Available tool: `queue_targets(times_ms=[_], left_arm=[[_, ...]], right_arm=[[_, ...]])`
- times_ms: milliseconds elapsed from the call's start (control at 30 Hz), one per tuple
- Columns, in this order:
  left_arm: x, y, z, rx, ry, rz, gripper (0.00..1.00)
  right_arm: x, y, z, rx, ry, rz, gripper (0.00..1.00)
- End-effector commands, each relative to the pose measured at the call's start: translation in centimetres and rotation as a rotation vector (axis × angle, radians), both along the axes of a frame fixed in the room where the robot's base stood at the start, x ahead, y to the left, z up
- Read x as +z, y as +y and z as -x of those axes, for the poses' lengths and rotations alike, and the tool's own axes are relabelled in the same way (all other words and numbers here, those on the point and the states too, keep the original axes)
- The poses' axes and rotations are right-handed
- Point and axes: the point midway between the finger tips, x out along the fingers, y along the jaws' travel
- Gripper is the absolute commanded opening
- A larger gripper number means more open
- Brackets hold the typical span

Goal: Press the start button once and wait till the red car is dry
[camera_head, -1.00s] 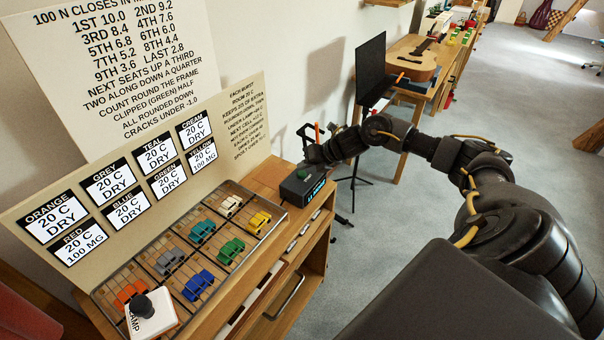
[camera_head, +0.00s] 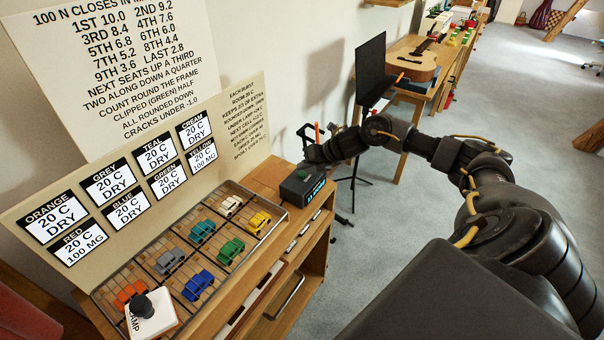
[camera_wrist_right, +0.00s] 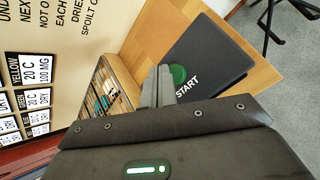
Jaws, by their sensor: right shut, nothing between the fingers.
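The red car is not visible. A white lamp block with a black knob (camera_head: 141,306) stands at the near end of the tray, by the orange car (camera_head: 130,291). The RED card (camera_head: 83,245) reads 20 C, 100 MG. My left gripper is out of view.
The divided tray (camera_head: 262,236) holds several toy cars. The YELLOW card (camera_head: 202,157) also reads 20 C, 100 MG; the other colour cards read 20 C, DRY. A written board (camera_head: 110,60) stands behind. A black panel (camera_head: 371,68) on a stand rises beyond my right gripper.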

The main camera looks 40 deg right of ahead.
Motion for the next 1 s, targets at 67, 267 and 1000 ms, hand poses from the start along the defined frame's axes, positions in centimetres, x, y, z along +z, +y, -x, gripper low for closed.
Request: queue_targets(times_ms=[67, 267, 1000], left_arm=[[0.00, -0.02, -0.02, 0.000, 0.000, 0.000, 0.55], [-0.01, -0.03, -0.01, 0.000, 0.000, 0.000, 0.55], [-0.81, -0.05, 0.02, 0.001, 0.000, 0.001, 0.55]], right_arm=[[0.00, 0.00, 0.00, 0.000, 0.000, 0.000, 0.00], [0.00, 0.00, 0.00, 0.000, 0.000, 0.000, 0.00], [-0.89, 0.05, 0.01, 0.000, 0.000, 0.000, 0.00]])
